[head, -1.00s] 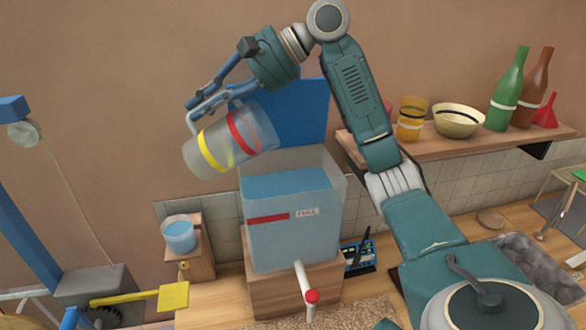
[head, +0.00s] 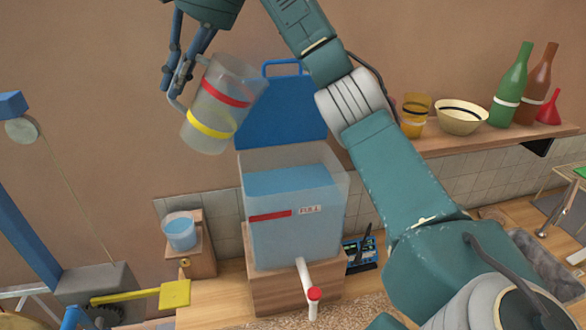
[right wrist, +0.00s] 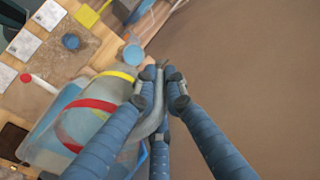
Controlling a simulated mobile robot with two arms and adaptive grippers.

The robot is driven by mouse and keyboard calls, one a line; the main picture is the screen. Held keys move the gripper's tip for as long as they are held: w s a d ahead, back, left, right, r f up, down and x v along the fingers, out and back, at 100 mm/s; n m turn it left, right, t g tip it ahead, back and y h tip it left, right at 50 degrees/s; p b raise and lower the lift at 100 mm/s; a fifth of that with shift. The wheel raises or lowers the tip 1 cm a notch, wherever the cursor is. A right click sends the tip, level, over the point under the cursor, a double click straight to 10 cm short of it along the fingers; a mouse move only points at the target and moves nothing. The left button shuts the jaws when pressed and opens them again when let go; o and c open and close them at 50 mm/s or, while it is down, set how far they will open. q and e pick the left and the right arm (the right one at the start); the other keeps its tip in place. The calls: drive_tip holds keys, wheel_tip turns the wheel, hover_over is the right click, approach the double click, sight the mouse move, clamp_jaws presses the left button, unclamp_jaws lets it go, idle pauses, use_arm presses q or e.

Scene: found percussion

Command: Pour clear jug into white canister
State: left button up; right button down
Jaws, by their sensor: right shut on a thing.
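The clear jug (head: 216,118), with a red and a yellow band, hangs tilted above and to the left of the canister. My right gripper (head: 179,98) is shut on its grey handle. In the right wrist view, my gripper (right wrist: 161,77) is on the handle beside the jug (right wrist: 90,115). I cannot tell whether the jug holds liquid, and no stream shows. The whitish translucent canister (head: 330,232), labelled FULL, stands on a wooden block with blue liquid inside. Its blue lid (head: 281,112) is raised behind it. My left gripper is out of view.
A small cup of blue liquid (head: 180,233) stands on a wooden block left of the canister. A red-tipped tap (head: 309,288) sticks out in front. The shelf (head: 470,140) at right holds an amber cup, a bowl (head: 461,117), bottles and a red funnel.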

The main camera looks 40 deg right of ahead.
drive_tip(key=r, duration=0.4)
drive_tip(key=shift+w+a, duration=0.25)
drive_tip(key=shift+a, duration=0.1)
drive_tip(key=shift+w+a+f+g+h, duration=0.1)
drive_tip(key=shift+a+f+g+h, duration=0.05)
drive_tip(key=shift+f+g+h, duration=0.2)
wheel_tip(320, 180, down, 14)
drive_tip(key=w+a+g+h, duration=0.2)
drive_tip(key=g+h, duration=0.1)
drive_tip(key=h, duration=0.1)
drive_tip(key=shift+r+b, duration=0.15)
drive_tip(key=shift+b, duration=0.2)
drive_tip(key=shift+s, duration=0.1)
